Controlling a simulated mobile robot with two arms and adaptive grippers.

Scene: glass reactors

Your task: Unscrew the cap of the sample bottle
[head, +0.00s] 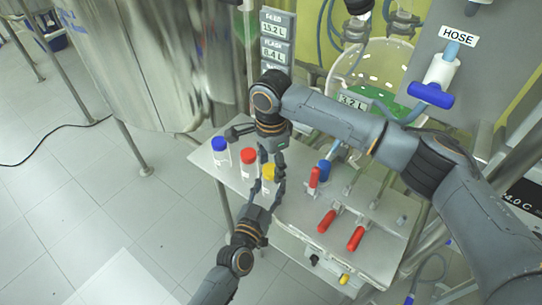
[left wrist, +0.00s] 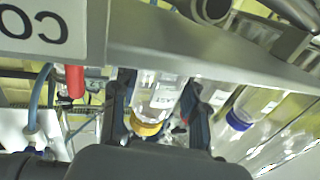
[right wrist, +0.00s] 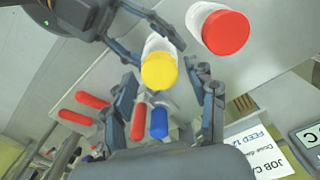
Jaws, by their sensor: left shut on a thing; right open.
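The sample bottle with a yellow cap (head: 269,171) stands upright on the steel shelf (head: 232,176), nearest my left arm. In the left wrist view the bottle (left wrist: 158,98) is between my left gripper's (left wrist: 160,108) fingers, which are shut on its body; its yellow cap is still on. My left gripper also shows in the head view (head: 267,192). My right gripper (head: 257,150) is open above the bottles, pointing down. In the right wrist view the yellow cap (right wrist: 159,70) lies just ahead of its spread fingers (right wrist: 168,88), apart from them.
A red-capped bottle (head: 248,156) and a blue-capped bottle (head: 219,145) stand close by. Red handles (head: 327,221) and a blue handle (head: 324,170) rise at the right of the shelf. A large steel vessel (head: 150,60) stands behind left.

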